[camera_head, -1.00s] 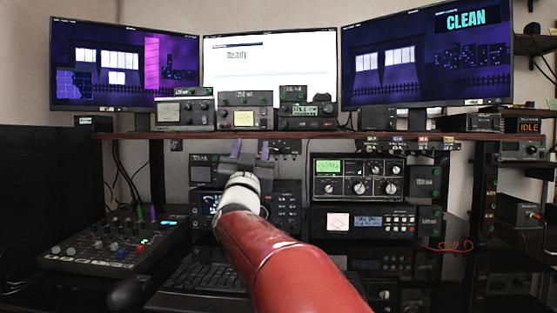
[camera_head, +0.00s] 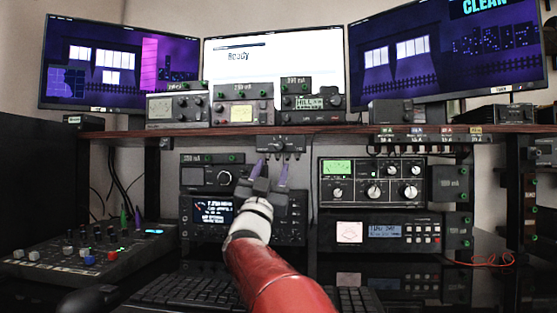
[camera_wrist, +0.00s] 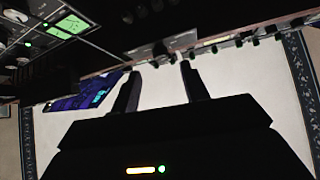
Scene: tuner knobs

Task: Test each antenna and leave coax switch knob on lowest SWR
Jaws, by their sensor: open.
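A small dark box with a knob (camera_head: 281,146) hangs under the shelf, centre, and looks like the coax switch; its setting is too small to read. My gripper (camera_head: 270,172) is open and empty, its purple-tipped fingers just below that box; I cannot tell whether they touch it. The fingers also show in the wrist view (camera_wrist: 159,90), with nothing between them. A tuner with a green-lit meter and several pale knobs (camera_head: 370,182) stands right of the gripper. Another unit with a lit meter (camera_head: 243,112) stands on the shelf. SWR readings are not legible.
The wooden shelf (camera_head: 345,129) runs above my gripper. A radio with a lit screen (camera_head: 215,212) stands behind my wrist. A mixer (camera_head: 90,250) lies left, and a keyboard (camera_head: 185,291) lies below. A row of small labelled connectors (camera_head: 425,138) lines the shelf edge at right.

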